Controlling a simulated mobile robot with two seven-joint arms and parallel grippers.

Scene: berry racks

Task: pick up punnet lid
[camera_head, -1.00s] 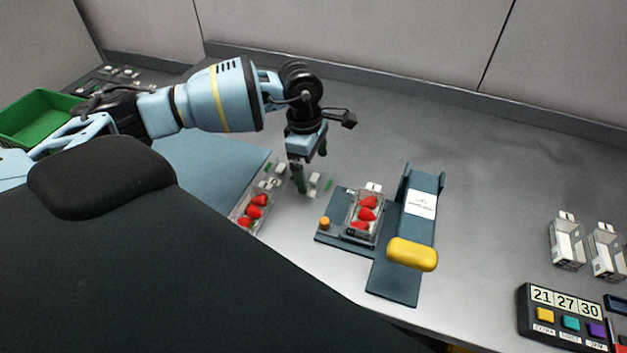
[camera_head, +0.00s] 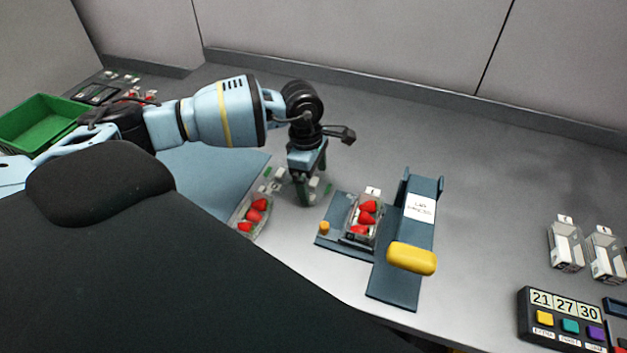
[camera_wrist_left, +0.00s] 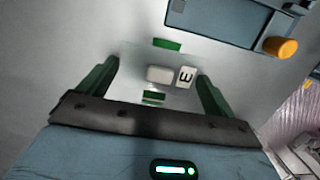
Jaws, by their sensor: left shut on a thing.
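My left gripper (camera_head: 304,200) is low over the table, between an open punnet of strawberries and the press. In the left wrist view its two green fingers (camera_wrist_left: 158,78) stand on either side of a clear punnet lid (camera_wrist_left: 135,60), shut on its edges. The lid has green marks and a white label with a figure on it. It lies flat and close to the table; whether it touches cannot be told. In the head view the fingers partly hide it. My right gripper is not in view.
A strawberry punnet (camera_head: 364,219) sits in the blue lid press (camera_head: 394,285) with a yellow handle (camera_head: 411,258). Another punnet (camera_head: 253,214) stands left of the gripper. A green crate (camera_head: 40,118) is at far left, empty cartons (camera_head: 566,244) at right, beside a button box (camera_head: 560,318).

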